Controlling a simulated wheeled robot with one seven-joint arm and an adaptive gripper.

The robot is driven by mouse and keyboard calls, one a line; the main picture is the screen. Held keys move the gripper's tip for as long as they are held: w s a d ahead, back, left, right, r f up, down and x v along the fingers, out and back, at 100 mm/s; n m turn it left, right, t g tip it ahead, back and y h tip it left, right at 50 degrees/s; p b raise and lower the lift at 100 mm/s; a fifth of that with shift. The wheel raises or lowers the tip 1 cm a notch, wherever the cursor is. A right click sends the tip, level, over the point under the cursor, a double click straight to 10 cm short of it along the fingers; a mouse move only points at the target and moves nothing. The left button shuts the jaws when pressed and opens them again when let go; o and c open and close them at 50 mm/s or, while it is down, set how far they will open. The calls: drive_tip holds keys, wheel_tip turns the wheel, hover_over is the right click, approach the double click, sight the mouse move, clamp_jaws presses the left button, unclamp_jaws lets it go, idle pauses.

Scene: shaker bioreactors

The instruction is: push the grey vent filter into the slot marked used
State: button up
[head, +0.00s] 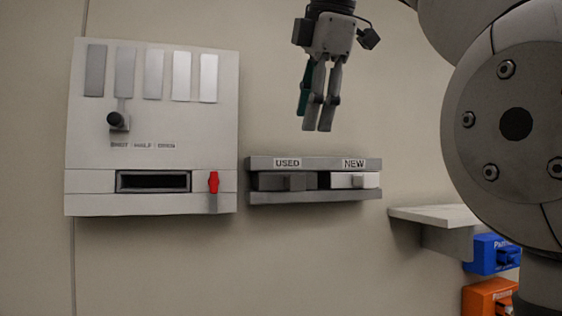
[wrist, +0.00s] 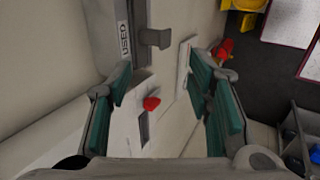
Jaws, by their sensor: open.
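The wall holder (head: 315,197) has a slot labelled USED on the left and one labelled NEW on the right. A dark grey block with a jutting tab, which looks like the grey vent filter (head: 290,182), sits at the USED slot. How deep it sits I cannot tell. A whitish block (head: 342,181) with a similar tab is in the NEW slot. My gripper (head: 318,128) points down above the holder, apart from it. In the wrist view my gripper (wrist: 165,100) is open with nothing between its teal pads; a grey tab (wrist: 155,38) juts out beside the USED label.
A white panel (head: 150,140) to the left has a black-knobbed lever (head: 118,121), a dark empty opening (head: 153,182) and a red-handled lever (head: 213,182). A small shelf (head: 432,215) is at right, with blue (head: 487,254) and orange (head: 485,298) boxes below. Wall space under the holder is clear.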

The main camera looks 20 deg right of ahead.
sight(298, 186)
drive_tip(key=b+x, duration=0.1)
drive_tip(key=x, duration=1)
drive_tip(key=shift+f+b, duration=0.2)
drive_tip(key=shift+b, duration=0.15)
clamp_jaws()
drive_tip(key=shift+s+f+p, duration=0.1)
drive_tip(key=shift+s+p, duration=0.25)
drive_tip(key=shift+s, duration=0.25)
drive_tip(key=shift+s, duration=0.2)
drive_tip(key=shift+s+p, duration=0.3)
drive_tip(key=shift+s, duration=0.2)
drive_tip(key=shift+s, duration=0.3)
